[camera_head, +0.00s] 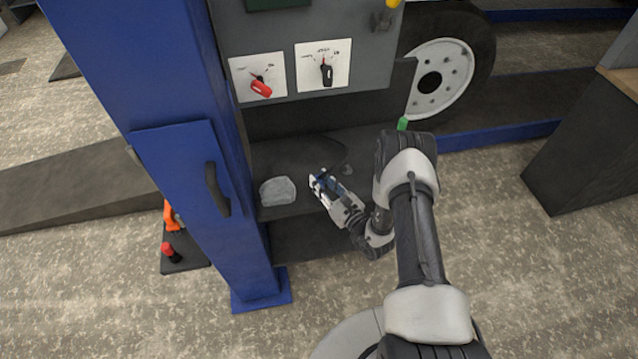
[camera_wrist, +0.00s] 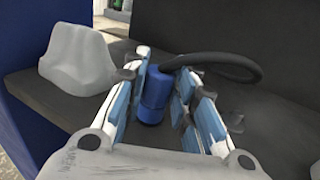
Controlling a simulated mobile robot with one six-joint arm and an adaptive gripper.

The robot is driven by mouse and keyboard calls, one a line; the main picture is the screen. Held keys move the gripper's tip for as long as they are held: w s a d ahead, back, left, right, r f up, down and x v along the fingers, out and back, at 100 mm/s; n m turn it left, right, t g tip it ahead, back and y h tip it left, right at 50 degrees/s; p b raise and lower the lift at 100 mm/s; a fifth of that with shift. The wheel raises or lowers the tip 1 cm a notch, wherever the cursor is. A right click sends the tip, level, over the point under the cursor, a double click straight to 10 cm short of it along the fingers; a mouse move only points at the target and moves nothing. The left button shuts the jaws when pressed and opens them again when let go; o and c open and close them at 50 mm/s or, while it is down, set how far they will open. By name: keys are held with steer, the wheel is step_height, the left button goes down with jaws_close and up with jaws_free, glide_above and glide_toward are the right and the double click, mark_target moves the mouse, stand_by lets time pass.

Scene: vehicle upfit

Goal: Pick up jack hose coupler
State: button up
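The jack hose coupler, a blue cylinder (camera_wrist: 154,92), stands roughly upright on the dark shelf in the wrist view. A black hose (camera_wrist: 225,62) curves away from its top to the right. My gripper (camera_wrist: 165,72) is open, with one finger on each side of the coupler. The left finger is very close to the coupler; I cannot tell whether they touch. A narrow gap shows on the right. In the head view my gripper (camera_head: 320,184) reaches over the shelf and largely hides the coupler.
A pale grey lump (camera_head: 278,190) sits on the dark shelf (camera_head: 290,155) left of my gripper; it also shows in the wrist view (camera_wrist: 77,62). A blue post (camera_head: 165,130) stands at the left. A grey panel with two switches (camera_head: 290,75) rises behind.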

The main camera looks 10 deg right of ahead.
jaws_close()
stand_by(0.3)
